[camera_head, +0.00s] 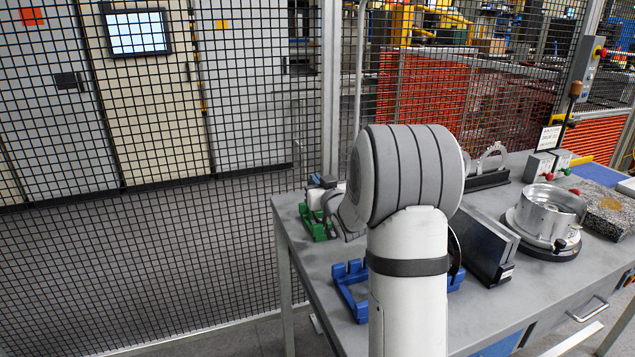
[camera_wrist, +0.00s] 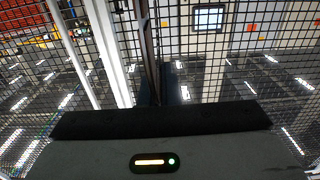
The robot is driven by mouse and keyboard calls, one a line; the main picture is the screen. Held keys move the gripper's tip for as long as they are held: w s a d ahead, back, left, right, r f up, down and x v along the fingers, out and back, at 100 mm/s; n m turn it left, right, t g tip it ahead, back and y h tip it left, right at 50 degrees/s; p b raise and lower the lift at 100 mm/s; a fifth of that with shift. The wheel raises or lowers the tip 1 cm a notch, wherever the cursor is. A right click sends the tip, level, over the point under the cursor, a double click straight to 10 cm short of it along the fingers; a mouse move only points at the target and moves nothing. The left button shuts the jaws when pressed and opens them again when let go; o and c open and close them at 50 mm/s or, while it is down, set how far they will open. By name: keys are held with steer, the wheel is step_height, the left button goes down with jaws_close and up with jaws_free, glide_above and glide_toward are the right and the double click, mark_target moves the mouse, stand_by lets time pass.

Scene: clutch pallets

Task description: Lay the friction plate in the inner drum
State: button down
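The inner drum is most likely the open silver metal drum (camera_head: 550,212), upright on a dark round base at the right of the table in the head view. A thin dark curved edge (camera_head: 456,252) shows just right of my arm, above a blue cradle (camera_head: 350,287). It may be the friction plate, but my arm hides most of it. In the wrist view my gripper (camera_wrist: 160,120) shows as a grey body with a lit indicator and a dark bar. The wrist camera faces the mesh fence.
Dark upright blocks (camera_head: 482,248) stand between my arm and the drum. A green holder (camera_head: 316,222) is at the table's left edge. A speckled block (camera_head: 608,214) and small control boxes (camera_head: 540,165) are near the drum. Mesh fence (camera_head: 250,100) rises behind the table.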

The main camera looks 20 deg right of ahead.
steer(key=c, duration=1.6)
jaws_free()
steer(key=shift+r, duration=0.15)
steer(key=shift+r+p, duration=1.85)
steer(key=shift+r, duration=2.05)
steer(key=shift+f, duration=0.1)
